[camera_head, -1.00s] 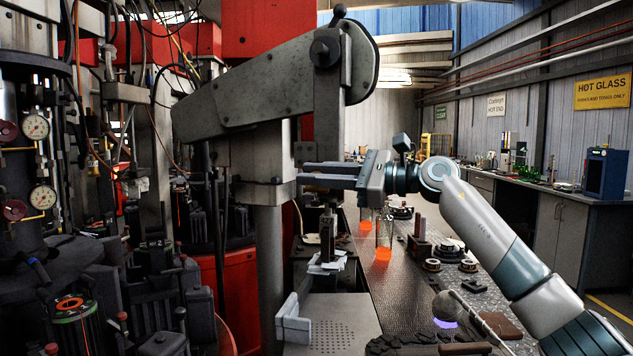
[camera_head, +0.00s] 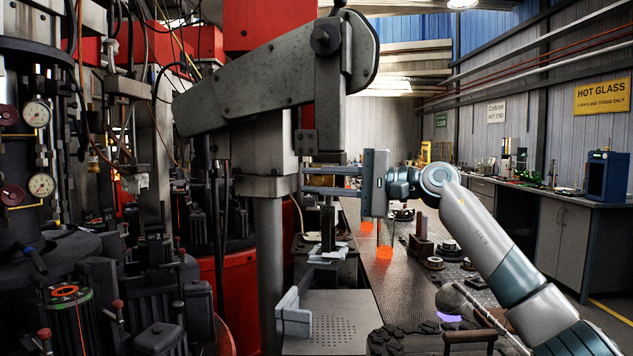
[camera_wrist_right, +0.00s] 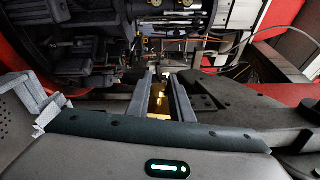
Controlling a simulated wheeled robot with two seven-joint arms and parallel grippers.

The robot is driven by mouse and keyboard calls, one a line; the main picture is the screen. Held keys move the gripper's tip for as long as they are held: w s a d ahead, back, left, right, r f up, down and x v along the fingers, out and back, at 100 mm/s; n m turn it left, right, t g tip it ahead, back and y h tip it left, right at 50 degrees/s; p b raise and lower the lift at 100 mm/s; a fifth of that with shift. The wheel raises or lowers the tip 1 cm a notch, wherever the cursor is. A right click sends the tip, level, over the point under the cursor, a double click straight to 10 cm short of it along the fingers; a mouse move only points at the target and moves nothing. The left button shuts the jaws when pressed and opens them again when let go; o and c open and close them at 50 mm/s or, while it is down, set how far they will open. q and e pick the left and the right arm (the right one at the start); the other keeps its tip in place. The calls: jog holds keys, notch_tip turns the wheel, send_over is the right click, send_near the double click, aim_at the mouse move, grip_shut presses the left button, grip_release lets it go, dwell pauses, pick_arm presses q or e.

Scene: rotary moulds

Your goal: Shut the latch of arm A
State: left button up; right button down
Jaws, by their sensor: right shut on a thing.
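A heavy grey arm (camera_head: 255,95) reaches across the middle of the head view on a thick column. I cannot read a letter on it. My right gripper (camera_head: 305,180) comes in from the right, its fingers level, one above the other, tips at the right edge of the column's grey block (camera_head: 265,186). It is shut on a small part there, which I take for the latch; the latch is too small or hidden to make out. In the right wrist view the two fingers (camera_wrist_right: 160,76) stand with a narrow gap, a brownish-yellow patch showing between them. My left gripper is not in view.
A flat perforated plate (camera_head: 335,325) lies below the gripper. A dark bench (camera_head: 400,275) with glowing orange glass pieces (camera_head: 385,252) stands behind my right arm. Dark machinery with gauges (camera_head: 40,115) and hoses crowds the left.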

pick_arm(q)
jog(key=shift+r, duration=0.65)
pick_arm(e)
jog(key=shift+w+f+n, duration=0.25)
jog(key=shift+f+n, duration=0.1)
jog(key=shift+n, duration=0.65)
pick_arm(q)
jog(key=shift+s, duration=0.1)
pick_arm(e)
jog(key=c, duration=1.6)
grip_release()
jog(key=shift+d, duration=0.1)
jog(key=shift+s+d, duration=0.1)
jog(key=shift+d, duration=0.3)
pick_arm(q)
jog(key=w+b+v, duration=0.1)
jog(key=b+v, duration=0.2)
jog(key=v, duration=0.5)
pick_arm(e)
jog(key=shift+v, duration=8.3)
